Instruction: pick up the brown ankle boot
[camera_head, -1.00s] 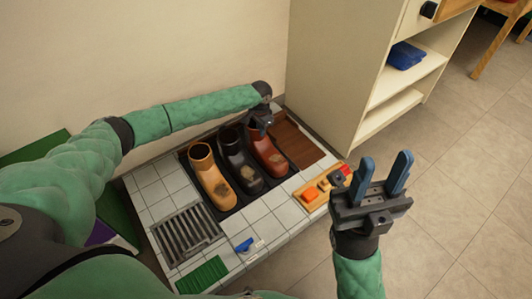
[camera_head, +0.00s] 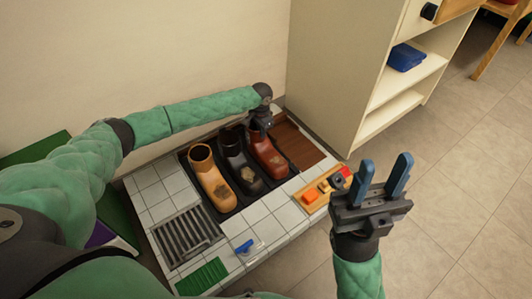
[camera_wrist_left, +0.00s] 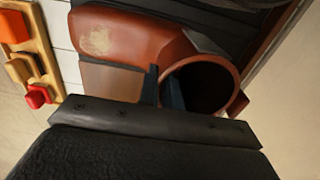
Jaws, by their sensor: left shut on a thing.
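The brown ankle boot (camera_head: 268,155) is reddish-brown with a pale scuff on its toe. It stands at the right end of a row of three boots in a black tray (camera_head: 228,212). In the left wrist view the boot (camera_wrist_left: 145,42) shows its round open top, toe pointing left. My left gripper (camera_head: 260,130) is at the boot's top, partly hiding it. Its fingers (camera_wrist_left: 164,88) are shut on the near wall of the shaft, one finger inside the opening and one outside. My right gripper (camera_head: 385,180) is open and empty, in front of the floor.
A black boot (camera_head: 240,165) stands close beside the brown one, then a tan boot (camera_head: 210,180). A wooden strip with coloured blocks (camera_head: 325,190) and a metal grate (camera_head: 186,232) lie on the tiled platform. A cream shelf unit (camera_head: 335,80) stands close on the right.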

